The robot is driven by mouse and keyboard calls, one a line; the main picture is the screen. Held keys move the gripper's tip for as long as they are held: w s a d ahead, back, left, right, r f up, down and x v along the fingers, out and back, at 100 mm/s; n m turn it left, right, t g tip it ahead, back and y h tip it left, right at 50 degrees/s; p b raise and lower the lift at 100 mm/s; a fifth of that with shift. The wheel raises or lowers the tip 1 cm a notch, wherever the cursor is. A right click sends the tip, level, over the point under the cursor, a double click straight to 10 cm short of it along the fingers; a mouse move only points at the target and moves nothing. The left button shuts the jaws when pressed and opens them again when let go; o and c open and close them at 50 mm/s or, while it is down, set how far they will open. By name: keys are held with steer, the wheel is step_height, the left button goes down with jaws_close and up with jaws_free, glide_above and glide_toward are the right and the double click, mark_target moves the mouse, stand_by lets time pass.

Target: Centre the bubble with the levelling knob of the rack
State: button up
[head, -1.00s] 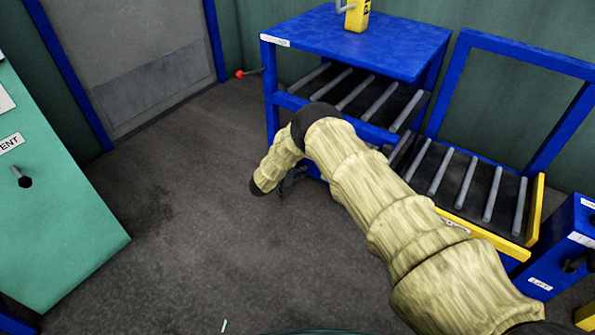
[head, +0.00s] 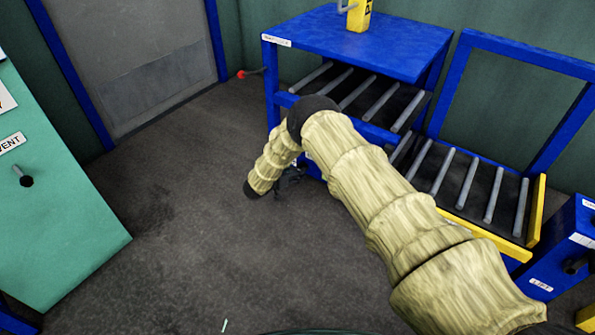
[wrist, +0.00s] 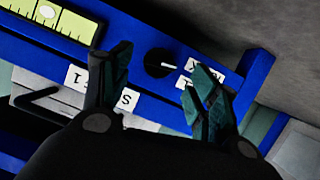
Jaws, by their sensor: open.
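In the wrist view, a yellow-green level vial (wrist: 72,22) is fixed on the blue rack beam (wrist: 150,35) at upper left, cut off by the picture's edge. Its pale bubble (wrist: 47,12) shows near dark graduation lines; I cannot tell if it is centred. A round black knob (wrist: 158,66) with a white pointer line sits on the same beam. My gripper (wrist: 161,64) is open, its two fingers on either side of the knob in the picture. I cannot tell whether they touch it. In the head view my gripper (head: 290,180) is small, dark and partly hidden by my arm.
White labels (wrist: 88,80) lie near the knob. The head view shows a blue roller rack (head: 350,42) with a yellow object (head: 358,15) on top, a lower roller bed (head: 465,185) on the right, and a green cabinet (head: 55,220) at left. The floor between is clear.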

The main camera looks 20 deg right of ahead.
steer(key=v, duration=0.8)
steer(key=shift+s+a, duration=0.2)
steer(key=shift+a, duration=0.15)
steer(key=shift+r, duration=0.15)
steer(key=s+d+f+n+y+p, duration=0.1)
steer(key=s+f+n+y+p, duration=0.15)
steer(key=s, duration=0.65)
steer(key=s+d+f+n+g+y+p, duration=0.1)
steer(key=s+n+y, duration=0.15)
steer(key=s, duration=0.75)
steer(key=s+d+f+n+y+p, duration=0.1)
steer(key=s+d+f+n+y, duration=0.15)
steer(key=s, duration=0.65)
steer(key=s+r+n+g+y+p, duration=0.1)
steer(key=s+r+g+y, duration=0.3)
steer(key=s, duration=1.1)
steer(key=s+r+g+p, duration=0.25)
steer(key=s+r, duration=0.35)
steer(key=s, duration=0.9)
step_height(320, 180, up, 37)
steer(key=p, duration=3.6)
steer(key=shift+w+d+p, duration=0.35)
steer(key=shift+w+p, duration=0.05)
steer(key=shift+f, duration=0.15)
